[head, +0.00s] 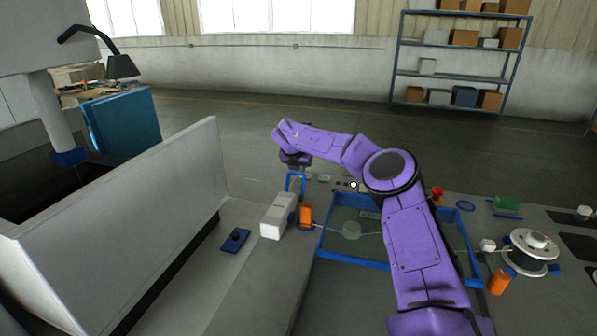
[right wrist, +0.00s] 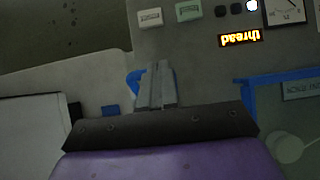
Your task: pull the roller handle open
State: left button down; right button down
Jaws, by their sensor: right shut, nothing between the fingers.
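The blue roller handle (head: 295,183) is an upright loop beside a white block (head: 278,216) on the grey work surface. My right gripper (head: 294,164) is directly above or close to the handle in the head view, partly hidden by its own arm. In the right wrist view its two grey fingers (right wrist: 155,88) are shut together with nothing between them. A blue part (right wrist: 134,84), likely the handle, shows just left of the fingers and is partly hidden by them. I cannot tell whether they touch. My left gripper is not in view.
A blue-framed tray (head: 345,262) lies under my right arm. An orange part (head: 306,214) stands next to the white block. A spool (head: 532,248) is at the right, and a grey machine wall (head: 120,240) at the left.

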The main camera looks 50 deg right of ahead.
jog(key=shift+w+d, duration=0.1)
jog(key=shift+d, duration=0.1)
dwell(0.5)
notch_tip(320, 180, up, 10)
jog(key=p, duration=0.5)
jog(key=shift+a+p, duration=0.15)
jog(key=shift+p, duration=0.25)
